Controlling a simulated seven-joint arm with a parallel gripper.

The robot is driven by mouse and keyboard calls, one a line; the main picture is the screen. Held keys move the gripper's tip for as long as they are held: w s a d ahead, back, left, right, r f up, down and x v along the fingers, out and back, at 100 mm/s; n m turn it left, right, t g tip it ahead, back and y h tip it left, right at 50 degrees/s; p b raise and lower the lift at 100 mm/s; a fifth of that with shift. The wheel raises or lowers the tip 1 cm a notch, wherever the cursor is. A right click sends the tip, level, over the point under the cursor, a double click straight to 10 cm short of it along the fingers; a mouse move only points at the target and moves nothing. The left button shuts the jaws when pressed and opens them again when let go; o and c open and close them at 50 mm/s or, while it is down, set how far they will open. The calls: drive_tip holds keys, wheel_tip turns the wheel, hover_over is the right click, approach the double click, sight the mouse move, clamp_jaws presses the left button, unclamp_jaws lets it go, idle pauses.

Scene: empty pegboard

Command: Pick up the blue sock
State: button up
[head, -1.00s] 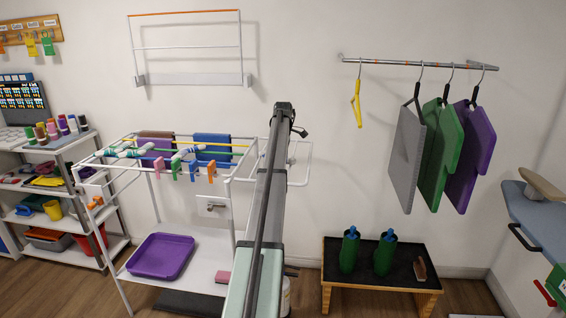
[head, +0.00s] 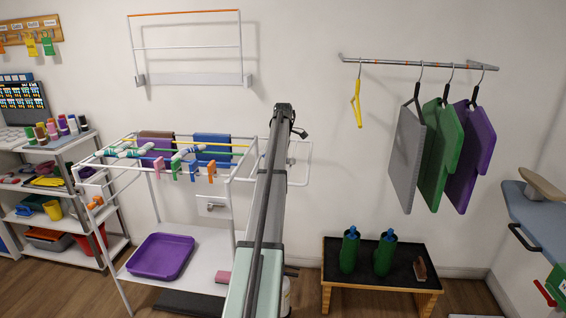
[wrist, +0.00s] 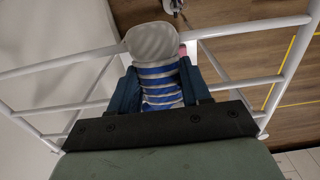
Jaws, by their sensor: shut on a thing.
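The blue sock (wrist: 160,84), striped blue and white with a grey end, is between the two dark blue fingers of my gripper (wrist: 159,68) in the wrist view. The fingers are shut on its sides, and its grey end sticks out beyond them. White bars of the drying rack (wrist: 62,107) pass on both sides and behind the sock; I cannot tell whether it touches them. In the head view my arm covers the right side of the drying rack (head: 120,285), and neither my fingers nor the held sock can be made out there.
The rack carries a blue cloth (head: 212,147), a brown cloth (head: 156,146), green-and-white socks (head: 131,152) and several pegs. A purple tray (head: 162,257) sits on its lower shelf. A low bench (head: 335,272) with green boots stands right of my arm. Hanging boards are farther right.

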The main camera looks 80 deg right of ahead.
drive_tip(key=shift+c, duration=0.9)
drive_tip(key=shift+r, duration=0.15)
wheel_tip(320, 180, up, 9)
drive_tip(key=shift+f, duration=0.1)
